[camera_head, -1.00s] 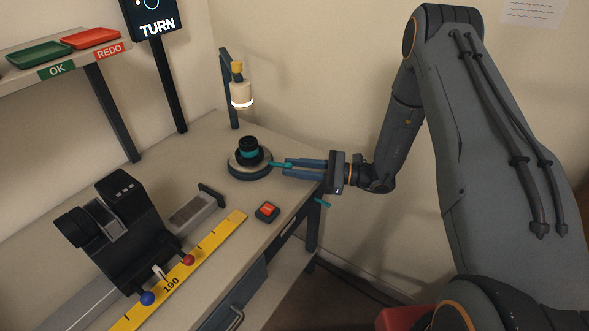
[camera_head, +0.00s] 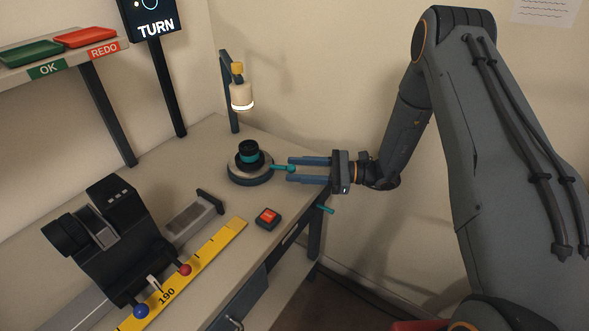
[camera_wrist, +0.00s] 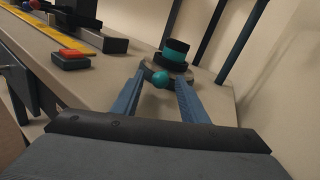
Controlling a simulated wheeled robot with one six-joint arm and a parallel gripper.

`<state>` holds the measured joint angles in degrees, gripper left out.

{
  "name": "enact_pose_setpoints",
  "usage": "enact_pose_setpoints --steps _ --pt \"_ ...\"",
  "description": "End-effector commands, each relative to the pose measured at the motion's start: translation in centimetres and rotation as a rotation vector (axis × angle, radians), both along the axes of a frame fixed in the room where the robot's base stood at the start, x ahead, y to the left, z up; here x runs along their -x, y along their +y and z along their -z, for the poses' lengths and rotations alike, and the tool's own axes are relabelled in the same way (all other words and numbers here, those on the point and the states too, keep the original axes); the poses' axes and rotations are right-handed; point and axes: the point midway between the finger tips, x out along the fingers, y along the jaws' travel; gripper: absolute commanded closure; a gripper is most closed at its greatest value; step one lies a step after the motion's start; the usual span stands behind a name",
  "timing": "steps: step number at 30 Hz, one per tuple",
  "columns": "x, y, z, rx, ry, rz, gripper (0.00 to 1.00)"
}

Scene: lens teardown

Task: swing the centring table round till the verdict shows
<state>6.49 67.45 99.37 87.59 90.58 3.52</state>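The centring table (camera_head: 249,178) is a round, grey-and-dark turntable at the back of the bench. A black and teal lens (camera_head: 248,153) stands upright on it; the lens also shows in the wrist view (camera_wrist: 174,54). A teal handle with a ball knob (camera_head: 291,168) sticks out from the table to the right. My gripper (camera_head: 289,170) is open, with a fingertip on each side of the knob. In the wrist view the knob (camera_wrist: 160,79) sits between the fingertips with gaps showing. The display (camera_head: 153,20) reads TURN; its top is cut off.
A lamp on a post (camera_head: 241,95) stands behind the table. A red button (camera_head: 268,217) sits in front of it, near the bench edge. A yellow scale (camera_head: 208,258) and a black instrument (camera_head: 118,235) lie left. OK and REDO trays (camera_head: 86,37) are on a shelf.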

Motion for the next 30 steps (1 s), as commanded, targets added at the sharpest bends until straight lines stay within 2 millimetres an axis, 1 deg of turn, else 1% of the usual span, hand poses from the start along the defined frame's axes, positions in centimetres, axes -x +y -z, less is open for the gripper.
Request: enact_pose_setpoints --steps 2,5,12,15,20,27,28,30 --pt "0.0 -0.4 0.0 0.0 0.0 0.002 0.6" --pt "0.0 -1.5 0.1 0.0 0.0 0.003 0.6" --pt "0.2 -5.4 0.1 0.001 -0.001 0.003 0.6" --pt "0.2 -6.7 0.1 0.0 -0.001 0.002 0.6" --pt "0.3 -7.7 0.1 0.0 0.0 0.001 0.6" --pt "0.4 -7.8 0.0 0.0 0.0 -0.001 0.6" --pt "0.4 -7.8 0.0 0.0 0.0 -0.001 0.62" --pt "0.4 -7.8 0.0 -0.001 0.006 0.001 0.74"
